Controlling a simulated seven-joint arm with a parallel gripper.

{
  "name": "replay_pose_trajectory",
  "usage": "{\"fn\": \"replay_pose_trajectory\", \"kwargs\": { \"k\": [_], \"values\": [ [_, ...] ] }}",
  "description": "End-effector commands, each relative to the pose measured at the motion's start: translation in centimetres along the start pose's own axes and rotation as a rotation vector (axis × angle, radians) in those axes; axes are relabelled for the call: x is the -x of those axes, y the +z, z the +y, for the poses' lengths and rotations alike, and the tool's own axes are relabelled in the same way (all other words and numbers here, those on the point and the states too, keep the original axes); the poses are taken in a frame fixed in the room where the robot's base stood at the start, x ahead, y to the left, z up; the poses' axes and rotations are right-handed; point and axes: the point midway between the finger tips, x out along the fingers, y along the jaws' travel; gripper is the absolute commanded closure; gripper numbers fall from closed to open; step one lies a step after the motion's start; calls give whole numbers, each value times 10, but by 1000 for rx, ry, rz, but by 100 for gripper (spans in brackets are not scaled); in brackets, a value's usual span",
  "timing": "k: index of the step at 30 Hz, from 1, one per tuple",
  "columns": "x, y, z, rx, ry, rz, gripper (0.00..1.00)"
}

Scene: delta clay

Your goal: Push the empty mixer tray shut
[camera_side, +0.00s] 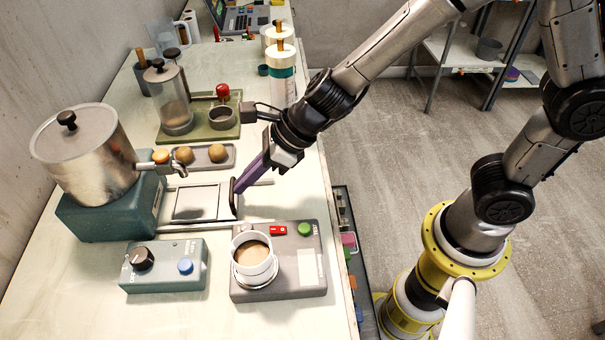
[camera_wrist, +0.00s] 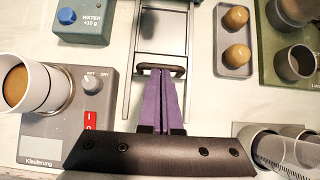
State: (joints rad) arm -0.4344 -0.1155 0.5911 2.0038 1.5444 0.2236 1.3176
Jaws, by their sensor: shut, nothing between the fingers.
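The mixer is a steel pot with a lid (camera_side: 85,150) on a teal base (camera_side: 105,212) at the left of the side view. Its flat tray (camera_side: 197,202) sticks out from the base toward the right and looks empty. The tray's dark handle (camera_side: 233,198) is at its outer end; it also shows in the wrist view (camera_wrist: 150,68). My gripper (camera_side: 239,187) has purple fingers, shut with nothing between them. In the wrist view the fingertips (camera_wrist: 161,76) are right at the handle's outer side; I cannot tell whether they touch it.
A scale (camera_side: 308,262) with a cup (camera_side: 252,262) and a water control box (camera_side: 165,268) stand on the near side of the tray. A small tray with two brown balls (camera_side: 207,157) lies on the far side. The tray's path toward the base looks clear.

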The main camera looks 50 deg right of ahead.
Motion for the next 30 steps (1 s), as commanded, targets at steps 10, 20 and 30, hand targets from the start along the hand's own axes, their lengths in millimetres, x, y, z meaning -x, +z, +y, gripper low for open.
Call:
{"fn": "replay_pose_trajectory", "kwargs": {
  "k": [10,20,30],
  "values": [
    [-4,4,0,-1,1,0,100],
    [11,-7,0,-1,0,-2,100],
    [54,-23,0,0,-2,0,100]
  ]
}}
